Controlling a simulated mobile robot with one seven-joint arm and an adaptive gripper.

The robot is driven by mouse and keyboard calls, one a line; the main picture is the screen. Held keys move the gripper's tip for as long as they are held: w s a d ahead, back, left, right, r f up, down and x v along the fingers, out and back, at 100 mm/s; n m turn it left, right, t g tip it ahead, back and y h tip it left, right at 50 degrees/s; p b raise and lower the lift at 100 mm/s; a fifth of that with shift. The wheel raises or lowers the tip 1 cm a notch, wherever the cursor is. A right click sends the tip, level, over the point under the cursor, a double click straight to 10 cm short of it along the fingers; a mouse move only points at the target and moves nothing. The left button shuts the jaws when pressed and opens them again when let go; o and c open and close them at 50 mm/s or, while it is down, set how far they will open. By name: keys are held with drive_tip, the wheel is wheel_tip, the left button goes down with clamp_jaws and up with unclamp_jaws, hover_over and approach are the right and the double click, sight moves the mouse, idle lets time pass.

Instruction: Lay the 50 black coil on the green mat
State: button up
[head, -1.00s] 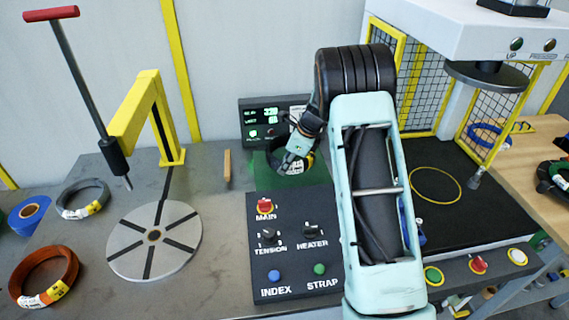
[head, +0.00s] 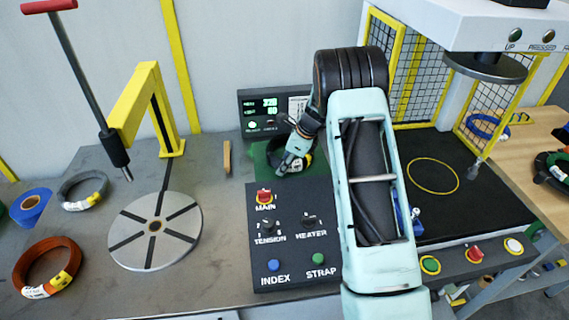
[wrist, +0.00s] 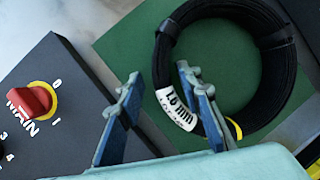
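A gap shows between the left finger and the coil. In the head view my gripper (head: 285,168) is at the coil's left side.
The control panel (head: 290,225) with knobs and buttons is in front of the mat, and a display box (head: 258,112) is behind. A press (head: 487,67) is right.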

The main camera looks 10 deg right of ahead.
drive_tip(key=v, duration=1.2)
drive_tip(key=shift+b, duration=0.4)
drive_tip(key=shift+r, duration=0.1)
